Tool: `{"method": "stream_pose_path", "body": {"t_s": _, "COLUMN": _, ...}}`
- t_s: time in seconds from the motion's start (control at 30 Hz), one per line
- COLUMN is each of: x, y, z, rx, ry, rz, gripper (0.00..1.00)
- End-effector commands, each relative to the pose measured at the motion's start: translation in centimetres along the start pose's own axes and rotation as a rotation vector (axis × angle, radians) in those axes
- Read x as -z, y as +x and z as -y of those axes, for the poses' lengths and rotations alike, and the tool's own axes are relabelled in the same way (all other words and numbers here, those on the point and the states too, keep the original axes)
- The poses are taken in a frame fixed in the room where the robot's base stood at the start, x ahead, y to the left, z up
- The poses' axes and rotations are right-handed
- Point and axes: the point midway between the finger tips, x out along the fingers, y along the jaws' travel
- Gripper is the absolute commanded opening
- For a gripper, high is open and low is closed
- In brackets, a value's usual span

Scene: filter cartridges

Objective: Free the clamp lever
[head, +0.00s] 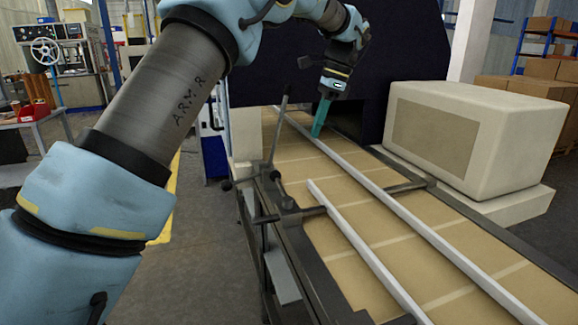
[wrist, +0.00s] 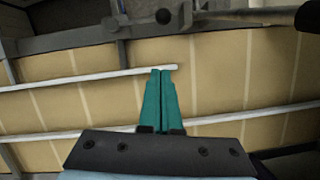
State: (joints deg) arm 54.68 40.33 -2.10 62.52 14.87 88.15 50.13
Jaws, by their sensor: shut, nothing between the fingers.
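A slim grey lever (head: 277,130) stands tilted upward at the left side rail of the conveyor, near its clamp fittings. In the wrist view a grey rod with a dark end, which looks like the same lever (wrist: 250,16), crosses the top right. My gripper (head: 317,133) has teal fingers and points down over the tan belt, to the right of the lever and apart from it. In the wrist view its fingertips (wrist: 161,70) are together with nothing between them, overlapping the end of a white guide rail. I cannot tell whether they touch it.
A long white guide rail (head: 400,208) and a shorter one (head: 365,250) run along the tan belt (head: 345,262). A dark clamp block with knobs (head: 287,203) sits on the side rail. A dark machine housing (head: 420,55) stands behind, and a beige box (head: 470,135) on the right.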

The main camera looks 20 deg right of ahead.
Motion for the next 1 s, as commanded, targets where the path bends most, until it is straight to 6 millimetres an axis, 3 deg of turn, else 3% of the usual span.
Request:
{"method": "stream_pose_path", "body": {"t_s": 0.37, "x": -0.1, "y": 0.6, "z": 0.0, "rx": -0.002, "ry": -0.003, "rz": 0.0, "gripper": 0.0}}
{"method": "stream_pose_path", "body": {"t_s": 0.57, "x": -0.2, "y": 3.6, "z": 0.0, "rx": -0.004, "ry": -0.003, "rz": 0.001, "gripper": 0.0}}
{"method": "stream_pose_path", "body": {"t_s": 0.87, "x": -0.2, "y": 9.7, "z": 0.0, "rx": -0.004, "ry": -0.004, "rz": 0.002, "gripper": 0.0}}
{"method": "stream_pose_path", "body": {"t_s": 1.0, "x": -2.0, "y": 10.8, "z": 0.0, "rx": -0.002, "ry": -0.005, "rz": 0.0, "gripper": 0.0}}
